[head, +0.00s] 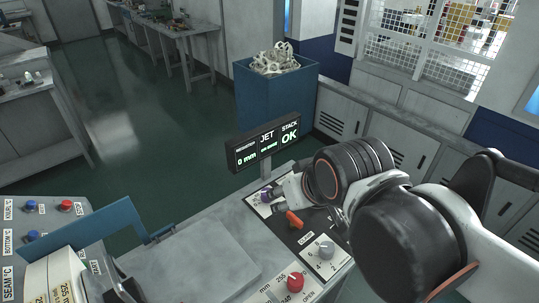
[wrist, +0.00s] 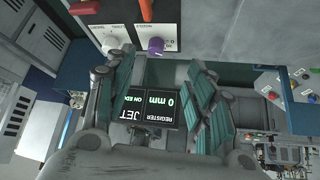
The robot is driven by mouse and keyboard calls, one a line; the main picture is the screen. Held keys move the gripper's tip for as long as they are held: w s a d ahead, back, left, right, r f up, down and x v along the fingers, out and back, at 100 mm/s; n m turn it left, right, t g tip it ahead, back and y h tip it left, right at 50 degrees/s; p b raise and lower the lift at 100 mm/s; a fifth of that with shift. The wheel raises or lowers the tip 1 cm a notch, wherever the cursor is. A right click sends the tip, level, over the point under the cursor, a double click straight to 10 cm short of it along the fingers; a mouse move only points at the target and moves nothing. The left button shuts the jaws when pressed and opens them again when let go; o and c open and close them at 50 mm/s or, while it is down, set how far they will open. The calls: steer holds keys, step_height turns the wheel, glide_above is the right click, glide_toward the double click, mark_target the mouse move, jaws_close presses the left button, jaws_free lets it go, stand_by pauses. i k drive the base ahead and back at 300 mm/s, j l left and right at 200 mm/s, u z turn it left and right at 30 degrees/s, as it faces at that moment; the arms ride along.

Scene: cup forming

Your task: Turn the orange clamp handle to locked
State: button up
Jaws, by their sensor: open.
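The orange clamp handle (head: 294,219) is a short bar on the dark control panel (head: 312,231) in the head view. It lies slanted, and I cannot read a label that gives its state. In the head view my gripper is above the panel's far part, just beyond the orange handle, and is partly hidden by my arm.
A purple knob (head: 265,196) stands beyond the handle; it also shows ahead of my fingers in the wrist view (wrist: 156,46). A grey knob (head: 326,248) and a red knob (head: 295,281) are nearer. A display (head: 264,143) stands behind the panel. The grey tabletop (head: 190,262) at left is clear.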

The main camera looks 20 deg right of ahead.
mark_target(295, 223)
steer(key=k+j+u, duration=0.15)
steer(key=k+u, duration=0.2)
steer(key=k, duration=0.3)
steer(key=l+u, duration=0.15)
steer(key=u, duration=0.3)
steer(key=l+u, duration=0.2)
steer(key=u, duration=0.2)
steer(key=i+l+u, duration=0.1)
steer(key=u, duration=0.35)
steer(key=l+u, duration=0.25)
steer(key=u, duration=0.2)
steer(key=i, duration=0.35)
steer(key=k+l+z, duration=0.15)
steer(key=k, duration=0.35)
steer(key=i+z, duration=0.1)
steer(key=z, duration=0.4)
steer(key=i+j+z, duration=0.1)
steer(key=z, duration=0.35)
steer(key=j+z, duration=0.1)
steer(key=z, duration=0.4)
steer(key=i+j+z, duration=0.1)
steer(key=z, duration=0.4)
steer(key=j+z, duration=0.2)
steer(key=k+j, duration=0.1)
steer(key=j, duration=0.35)
steer(key=u, duration=0.05)
